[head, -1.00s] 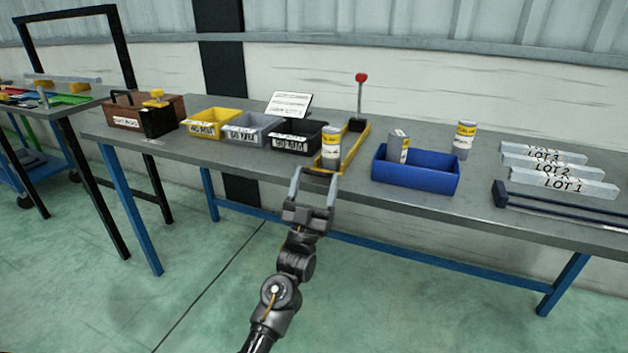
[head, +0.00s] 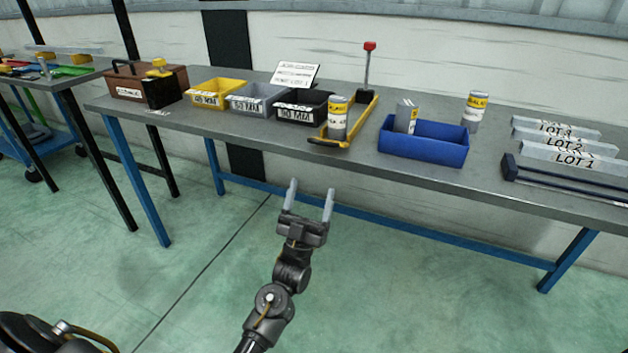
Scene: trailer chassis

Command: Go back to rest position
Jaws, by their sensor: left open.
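My left gripper (head: 310,190) is open and empty. It is in front of the workbench (head: 300,155), over the green floor, with its fingers pointing toward the bench and apart from it. A grey can with a yellow and white label (head: 338,120) stands upright in the yellow frame (head: 330,143) near the bench's front edge. My right gripper does not show.
The floor before the bench is clear.

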